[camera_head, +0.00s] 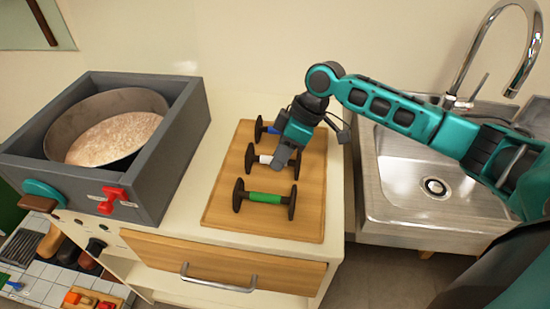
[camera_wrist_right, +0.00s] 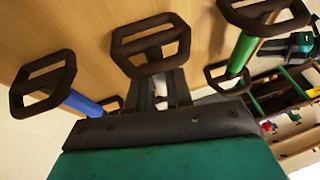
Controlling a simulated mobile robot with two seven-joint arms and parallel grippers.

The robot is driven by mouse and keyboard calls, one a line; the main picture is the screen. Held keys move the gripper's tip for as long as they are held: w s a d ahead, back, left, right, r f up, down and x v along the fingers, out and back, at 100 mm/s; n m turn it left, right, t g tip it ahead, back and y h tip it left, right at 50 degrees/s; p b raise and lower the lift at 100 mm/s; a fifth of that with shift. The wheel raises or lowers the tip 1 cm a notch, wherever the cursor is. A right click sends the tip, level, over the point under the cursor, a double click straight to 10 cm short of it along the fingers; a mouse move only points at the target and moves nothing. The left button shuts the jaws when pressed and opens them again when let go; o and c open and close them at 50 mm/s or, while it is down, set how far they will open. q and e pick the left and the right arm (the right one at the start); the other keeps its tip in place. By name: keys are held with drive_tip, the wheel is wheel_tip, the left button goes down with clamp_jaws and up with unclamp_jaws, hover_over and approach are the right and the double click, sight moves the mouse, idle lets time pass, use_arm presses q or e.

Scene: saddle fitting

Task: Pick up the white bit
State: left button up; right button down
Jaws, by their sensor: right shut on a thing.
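The white bit (camera_head: 265,159) lies across the middle of the wooden board, a white bar with dark end rings. My right gripper (camera_head: 279,163) reaches down from above and is shut on its bar, hiding part of it. In the right wrist view the fingers (camera_wrist_right: 160,92) close around the white bar (camera_wrist_right: 160,82), behind a dark slotted end ring (camera_wrist_right: 150,45). I cannot tell whether the bit is clear of the board. My left gripper is not in view.
A green bit (camera_head: 265,198) lies in front and a blue bit (camera_head: 262,129) behind, both close to the gripper on the wooden board (camera_head: 225,205). A grey box with a round pan (camera_head: 70,125) stands left. A steel sink (camera_head: 400,190) is at right.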

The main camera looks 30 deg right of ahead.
drive_tip(key=shift+r, duration=0.15)
wheel_tip(320, 180, up, 20)
drive_tip(key=p, duration=0.1)
idle(0.4)
drive_tip(key=shift+a, duration=0.1)
